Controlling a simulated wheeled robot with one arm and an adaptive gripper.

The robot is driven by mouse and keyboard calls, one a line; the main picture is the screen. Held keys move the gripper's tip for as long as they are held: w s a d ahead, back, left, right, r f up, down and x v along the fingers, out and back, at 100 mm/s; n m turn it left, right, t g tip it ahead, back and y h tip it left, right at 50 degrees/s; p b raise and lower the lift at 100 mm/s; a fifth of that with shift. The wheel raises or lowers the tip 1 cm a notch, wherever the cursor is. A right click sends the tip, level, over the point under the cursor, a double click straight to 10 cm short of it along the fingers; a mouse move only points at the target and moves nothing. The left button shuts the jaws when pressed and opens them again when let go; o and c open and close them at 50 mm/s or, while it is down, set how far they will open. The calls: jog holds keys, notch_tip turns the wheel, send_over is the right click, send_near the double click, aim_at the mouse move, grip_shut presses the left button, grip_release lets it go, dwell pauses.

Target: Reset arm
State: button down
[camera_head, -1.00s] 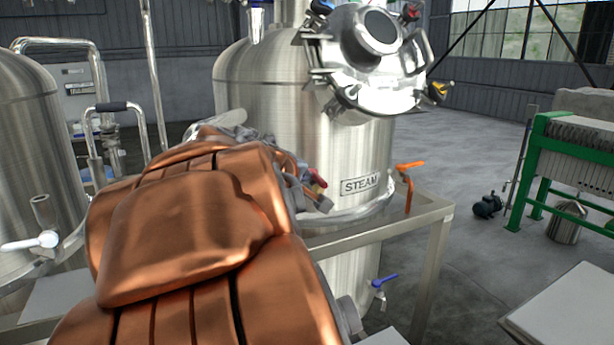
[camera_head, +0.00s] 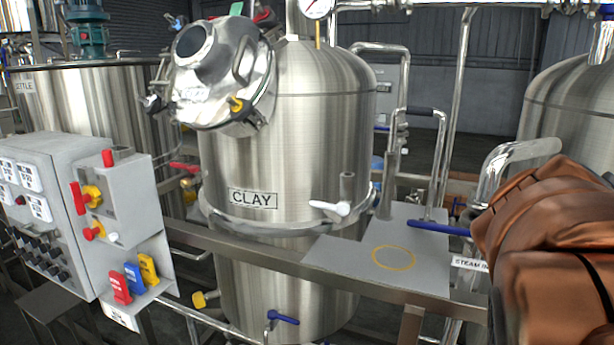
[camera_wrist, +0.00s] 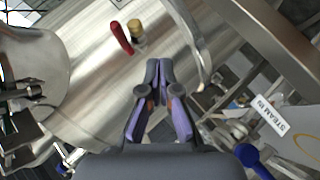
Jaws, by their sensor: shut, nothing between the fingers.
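My arm, in copper-coloured covers, fills the lower right of the head view. My gripper is hidden in that view. In the wrist view my gripper (camera_wrist: 162,66) shows at the middle with its dark, purple-sided fingers together and nothing between them. A brushed steel tank surface (camera_wrist: 85,80) lies beyond the fingers. A red valve handle (camera_wrist: 121,37) and a brass fitting (camera_wrist: 136,29) show above and left of the fingertips. I cannot tell how far the fingertips are from the tank.
The CLAY tank (camera_head: 285,120) stands mid-view behind a steel frame with a grey plate (camera_head: 335,258). A blue-handled valve (camera_head: 438,228) and the STEAM IN label (camera_head: 470,264) are close to my arm. A control box (camera_head: 50,215) is at left, another tank (camera_head: 570,100) at right.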

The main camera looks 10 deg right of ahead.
jog(key=s+a+f+n+g+y+p, duration=0.15)
jog(key=a+f+y, duration=0.35)
jog(key=a+f, duration=0.5)
jog(key=s+a+f+n+g+y+p, duration=0.1)
jog(key=s+a+f+y+p, duration=0.2)
jog(key=a+f, duration=0.75)
jog(key=s+a+r+g+y, duration=0.1)
jog(key=s+a+y, duration=0.2)
jog(key=a, duration=0.9)
jog(key=shift+s+a+r+n+g+y, duration=0.2)
jog(key=shift+s+r+n+g+y, duration=0.15)
jog(key=shift+s, duration=0.7)
jog(key=shift+d, duration=0.2)
